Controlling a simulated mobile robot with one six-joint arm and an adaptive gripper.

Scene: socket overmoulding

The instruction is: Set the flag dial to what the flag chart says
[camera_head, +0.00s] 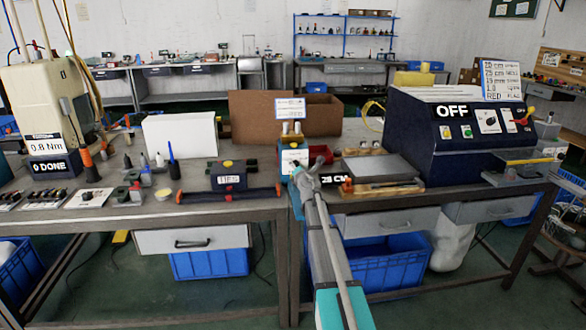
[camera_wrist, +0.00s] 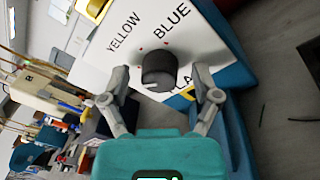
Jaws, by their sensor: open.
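The flag dial is a black round knob (camera_wrist: 158,72) on a white plate (camera_wrist: 120,22) in the wrist view. In the head view, my gripper (camera_head: 304,180) is at the teal box (camera_head: 296,198). A white chart (camera_head: 501,80) at right ends with RED FLAG; its other lines are hard to read.
A small sign (camera_head: 291,108) stands above the teal box. A dark machine (camera_head: 455,155) reading OFF stands right, with a wooden board (camera_head: 385,189) before it. A dark box (camera_head: 228,178) and bar (camera_head: 228,195) lie left. A cardboard box (camera_head: 262,113) stands behind.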

